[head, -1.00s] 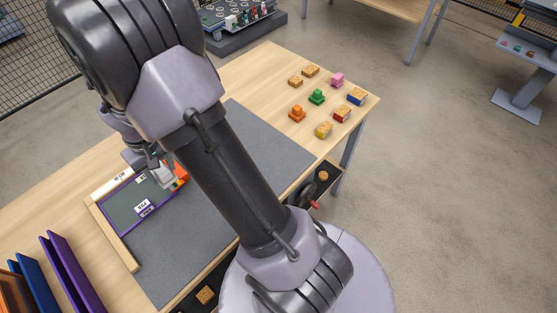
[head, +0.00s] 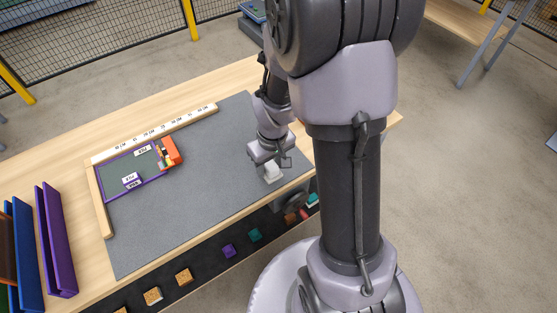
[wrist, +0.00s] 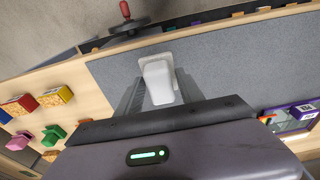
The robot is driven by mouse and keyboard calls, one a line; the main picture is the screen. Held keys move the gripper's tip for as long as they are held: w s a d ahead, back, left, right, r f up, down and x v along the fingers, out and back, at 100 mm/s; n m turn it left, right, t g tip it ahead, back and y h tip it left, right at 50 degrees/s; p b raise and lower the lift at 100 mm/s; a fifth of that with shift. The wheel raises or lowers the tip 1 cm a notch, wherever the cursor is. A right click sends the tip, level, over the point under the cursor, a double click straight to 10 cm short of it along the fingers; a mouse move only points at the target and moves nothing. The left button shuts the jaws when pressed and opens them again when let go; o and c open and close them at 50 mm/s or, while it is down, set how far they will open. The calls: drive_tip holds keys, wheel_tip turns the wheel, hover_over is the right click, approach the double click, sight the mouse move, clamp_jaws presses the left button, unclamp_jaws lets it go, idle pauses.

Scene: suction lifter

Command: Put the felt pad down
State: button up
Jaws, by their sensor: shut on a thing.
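My gripper (head: 270,163) is over the right part of the grey mat (head: 205,190), near its front right edge. It is shut on a small white piece, which I take for the felt pad (head: 273,174). In the wrist view the pad (wrist: 158,82) shows as a pale block with rounded edges between the two dark fingers. A wider pale part shows at its far end. I cannot tell whether its underside touches the mat.
A purple-framed board (head: 115,190) with labels lies at the mat's left, against wooden rails (head: 160,132). An orange item (head: 173,150) sits at its right end. Purple and blue upright panels (head: 58,240) stand at far left. Coloured blocks (wrist: 50,97) lie on bare wood.

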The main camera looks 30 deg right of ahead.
drive_tip(key=w+d, duration=0.3)
drive_tip(key=shift+w+d+f+b, duration=0.15)
drive_tip(key=shift+d+f+b, duration=0.15)
drive_tip(key=f+b, duration=0.1)
drive_tip(key=f, duration=0.1)
drive_tip(key=f+b, duration=0.1)
drive_tip(key=shift+w+d+f, duration=0.2)
drive_tip(key=shift+f, duration=0.2)
drive_tip(key=shift+r, duration=0.2)
drive_tip(key=shift+f, duration=0.15)
drive_tip(key=o, duration=1.3)
